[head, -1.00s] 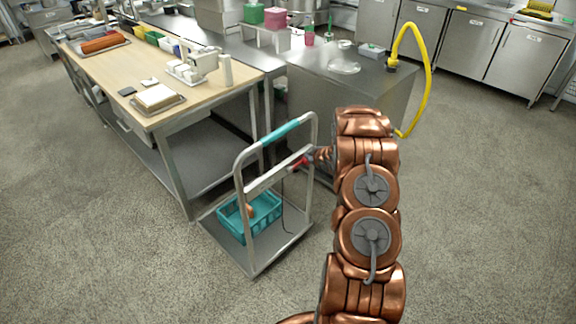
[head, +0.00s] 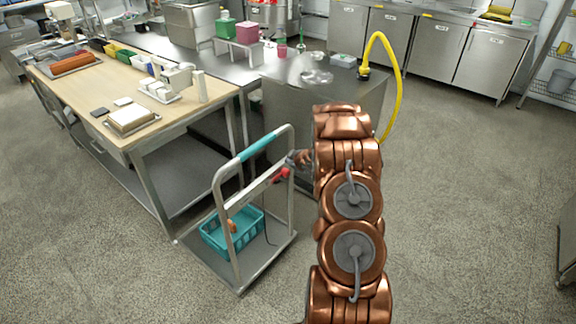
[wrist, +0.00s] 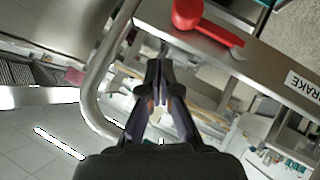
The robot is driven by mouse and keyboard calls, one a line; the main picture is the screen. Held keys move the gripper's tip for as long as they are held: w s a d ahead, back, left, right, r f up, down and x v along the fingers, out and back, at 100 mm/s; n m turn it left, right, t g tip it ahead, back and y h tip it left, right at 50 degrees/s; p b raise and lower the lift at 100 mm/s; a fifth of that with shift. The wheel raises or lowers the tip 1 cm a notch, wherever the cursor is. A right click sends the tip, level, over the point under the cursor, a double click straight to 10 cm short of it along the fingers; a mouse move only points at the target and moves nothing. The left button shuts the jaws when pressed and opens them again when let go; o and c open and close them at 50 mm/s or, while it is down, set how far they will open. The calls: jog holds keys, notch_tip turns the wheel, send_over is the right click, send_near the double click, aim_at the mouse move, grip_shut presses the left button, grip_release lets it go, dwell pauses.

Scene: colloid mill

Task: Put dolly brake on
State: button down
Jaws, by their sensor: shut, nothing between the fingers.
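The dolly stands on the floor in the head view, with an upright metal handle frame, a teal grip (head: 258,147) and a flat bed (head: 262,262). A red brake lever (head: 281,175) sits at the right end of its crossbar. In the wrist view the red lever (wrist: 187,14) lies along the crossbar, its round knob toward the post. A label reading BRAKE (wrist: 305,86) is on the bar. My gripper (head: 299,158) is by the right post, just above the lever. In the wrist view my gripper (wrist: 160,68) is shut and empty, apart from the lever.
A teal basket (head: 232,236) with an orange item rests on the dolly bed. A wood-topped table (head: 180,112) is behind left, and a steel counter (head: 285,115) stands close behind. A yellow hose (head: 399,90) arches at right. Floor to the right is clear.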

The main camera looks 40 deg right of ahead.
jog(key=d+r+b+v, duration=0.1)
jog(key=v, duration=0.7)
jog(key=shift+w+d, duration=0.25)
jog(key=shift+d, duration=0.1)
dwell(0.4)
jog(key=s+a+r+m+g+h, duration=0.1)
jog(key=s+a+r+m+g, duration=0.15)
jog(key=s+a+r, duration=0.45)
jog(key=s+a+r+m+g+h, duration=0.1)
jog(key=s+a+r+m+g, duration=0.15)
jog(key=a+r, duration=0.45)
jog(key=s+a+r+g+y, duration=0.1)
jog(key=s+a+g+y, duration=0.1)
jog(key=s+a, duration=1.1)
jog(key=s+a+r+g+y, duration=0.2)
jog(key=s+a+g, duration=0.3)
jog(key=s+a, duration=0.9)
jog(key=s, duration=0.4)
jog(key=shift+s, duration=0.4)
jog(key=shift+a, duration=0.15)
